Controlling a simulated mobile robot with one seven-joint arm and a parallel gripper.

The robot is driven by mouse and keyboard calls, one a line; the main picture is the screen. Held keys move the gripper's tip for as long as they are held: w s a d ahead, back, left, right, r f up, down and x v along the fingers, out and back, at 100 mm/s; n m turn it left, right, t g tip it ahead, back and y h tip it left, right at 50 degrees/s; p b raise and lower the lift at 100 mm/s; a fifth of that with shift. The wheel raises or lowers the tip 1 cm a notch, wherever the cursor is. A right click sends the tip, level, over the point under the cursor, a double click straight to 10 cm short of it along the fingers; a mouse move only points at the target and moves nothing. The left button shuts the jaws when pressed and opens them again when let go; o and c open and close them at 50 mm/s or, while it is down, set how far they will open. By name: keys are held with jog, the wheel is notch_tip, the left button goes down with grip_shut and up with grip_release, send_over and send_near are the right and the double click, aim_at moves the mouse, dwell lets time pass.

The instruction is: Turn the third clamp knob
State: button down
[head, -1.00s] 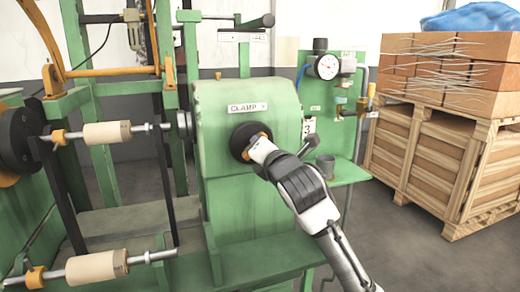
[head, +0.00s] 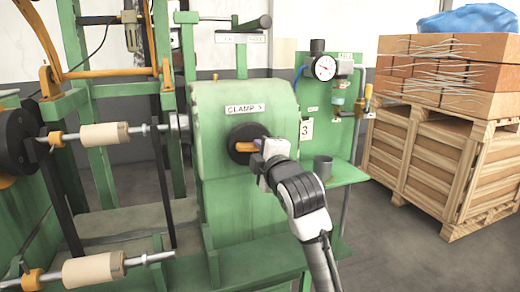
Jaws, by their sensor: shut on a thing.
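The clamp knob is a round black disc (head: 238,137) with an orange grip bar (head: 246,147) across its middle. It sits on the front of the green machine housing (head: 225,195), under a label reading "CLAMP" (head: 244,109) whose last character is hard to read. My gripper (head: 262,149) is at the right side of the knob, shut on the right end of the orange bar. The bar lies about level. The gripper hides the right part of the knob, and its fingertips show only in part.
Spindles with cream spools (head: 104,135) stand at the left. A gauge (head: 325,67), a tag with "3" (head: 306,129) and a grey cup (head: 323,168) on a green shelf are right of the housing. A wooden crate (head: 430,160) with bricks stands further right.

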jog(key=m+p, duration=0.1)
jog(key=m, duration=0.3)
jog(key=m+p, duration=0.2)
jog(key=m, duration=0.2)
jog(key=f+m+p, duration=0.1)
jog(key=m, duration=0.3)
jog(key=shift+s+a+m+p, duration=0.1)
jog(key=shift+a+m+p, duration=0.2)
jog(key=shift+a+p, duration=0.1)
dwell(0.3)
jog(key=c, duration=1.4)
grip_release()
jog(key=shift+o, duration=0.2)
jog(key=b+v, duration=0.2)
jog(key=v, duration=1.2)
